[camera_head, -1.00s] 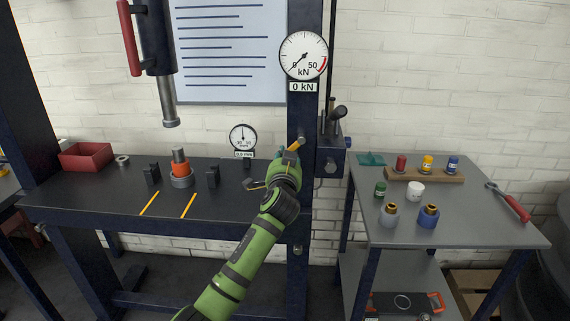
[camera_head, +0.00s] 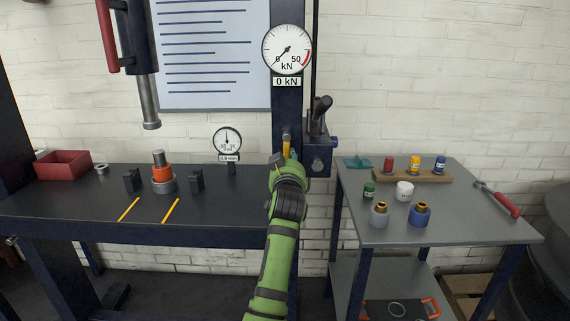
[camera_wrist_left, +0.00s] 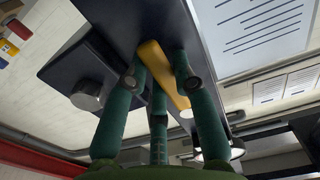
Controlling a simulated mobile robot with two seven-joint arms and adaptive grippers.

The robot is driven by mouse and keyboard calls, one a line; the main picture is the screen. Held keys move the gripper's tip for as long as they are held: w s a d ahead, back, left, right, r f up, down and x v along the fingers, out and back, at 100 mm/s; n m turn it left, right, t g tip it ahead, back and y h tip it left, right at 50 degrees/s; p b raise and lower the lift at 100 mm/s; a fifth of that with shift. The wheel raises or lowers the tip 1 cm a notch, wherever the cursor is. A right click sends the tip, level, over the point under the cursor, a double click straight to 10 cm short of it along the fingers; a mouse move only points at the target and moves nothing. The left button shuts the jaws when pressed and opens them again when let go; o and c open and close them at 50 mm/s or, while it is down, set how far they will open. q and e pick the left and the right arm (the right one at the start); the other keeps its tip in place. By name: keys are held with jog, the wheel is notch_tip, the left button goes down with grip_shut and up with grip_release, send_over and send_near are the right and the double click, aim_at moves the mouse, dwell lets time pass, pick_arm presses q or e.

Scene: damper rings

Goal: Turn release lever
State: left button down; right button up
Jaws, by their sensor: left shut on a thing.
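The yellow release lever (camera_head: 287,146) is on the dark press column, under the round kN gauge. It hangs nearly straight down from its pivot. My left gripper (camera_head: 285,159) is at the lever's lower part, and its green arm reaches up from below. In the left wrist view the lever (camera_wrist_left: 160,72) runs between the dark green fingers, which are shut on it. The gripper hides the lever's lower end in the head view. My right gripper is in neither view.
The kN gauge (camera_head: 287,49) reads about 0. A dark pump block (camera_head: 317,152) stands just right of the lever. The dark bench (camera_head: 90,212) with an orange ring stack (camera_head: 162,174) is at left. A grey side table (camera_head: 470,225) with several small parts is at right.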

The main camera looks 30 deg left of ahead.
pick_arm(q)
jog(key=shift+d+r+n, duration=0.1)
jog(key=shift+n, duration=0.2)
jog(key=c, duration=1)
grip_release()
jog(key=shift+w, duration=0.1)
jog(key=v, duration=1.2)
